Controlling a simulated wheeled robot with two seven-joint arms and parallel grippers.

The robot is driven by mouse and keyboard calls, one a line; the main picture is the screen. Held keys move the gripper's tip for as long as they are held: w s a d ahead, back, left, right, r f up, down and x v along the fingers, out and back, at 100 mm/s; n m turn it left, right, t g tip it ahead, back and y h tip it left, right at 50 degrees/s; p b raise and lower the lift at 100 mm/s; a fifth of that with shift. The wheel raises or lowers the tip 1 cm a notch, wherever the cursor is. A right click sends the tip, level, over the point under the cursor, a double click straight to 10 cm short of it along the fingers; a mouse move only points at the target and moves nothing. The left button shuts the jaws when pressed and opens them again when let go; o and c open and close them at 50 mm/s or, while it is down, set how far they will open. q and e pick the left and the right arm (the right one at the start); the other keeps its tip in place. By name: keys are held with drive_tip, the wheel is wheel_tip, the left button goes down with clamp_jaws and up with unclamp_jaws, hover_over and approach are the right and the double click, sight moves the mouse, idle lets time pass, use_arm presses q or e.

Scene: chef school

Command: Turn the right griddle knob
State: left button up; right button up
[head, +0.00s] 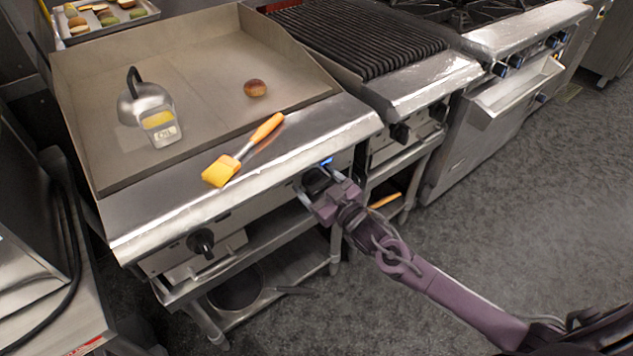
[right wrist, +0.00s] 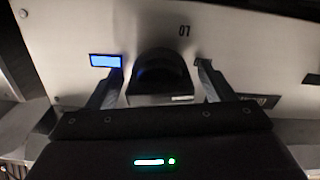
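The griddle (head: 205,75) has a steel front panel with two black knobs. The right griddle knob (head: 316,178) is partly hidden by my right gripper (head: 320,192). In the right wrist view the black knob (right wrist: 160,75) sits between the two fingers of my right gripper (right wrist: 160,85). The fingers are spread, one on each side, with a narrow gap showing at each side. A blue lit display (right wrist: 105,60) is beside the knob. The left griddle knob (head: 201,243) is untouched. My left gripper is not in view.
A brush (head: 243,151) with an orange handle lies on the front ledge. A charbroiler (head: 360,40) adjoins at right. A pan (head: 237,290) is on the shelf below. The floor (head: 500,220) at right is clear.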

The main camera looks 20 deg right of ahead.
drive_tip(key=c, duration=0.9)
drive_tip(key=shift+m, duration=0.3)
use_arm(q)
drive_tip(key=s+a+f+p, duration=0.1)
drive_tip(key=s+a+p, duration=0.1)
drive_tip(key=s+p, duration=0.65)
use_arm(e)
drive_tip(key=m+b, duration=0.3)
drive_tip(key=m, duration=0.6)
drive_tip(key=shift+r, duration=0.15)
drive_tip(key=m+p, duration=0.2)
drive_tip(key=m, duration=0.3)
drive_tip(key=shift+a+m+p, duration=0.1)
drive_tip(key=shift+m+p, duration=0.2)
drive_tip(key=shift+p, duration=0.1)
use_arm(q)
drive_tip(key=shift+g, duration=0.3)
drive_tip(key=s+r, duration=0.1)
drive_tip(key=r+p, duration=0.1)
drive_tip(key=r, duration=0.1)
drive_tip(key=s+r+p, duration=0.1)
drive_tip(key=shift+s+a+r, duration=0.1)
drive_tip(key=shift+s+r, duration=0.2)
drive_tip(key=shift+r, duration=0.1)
use_arm(e)
drive_tip(key=m, duration=0.4)
drive_tip(key=shift+m, duration=0.3)
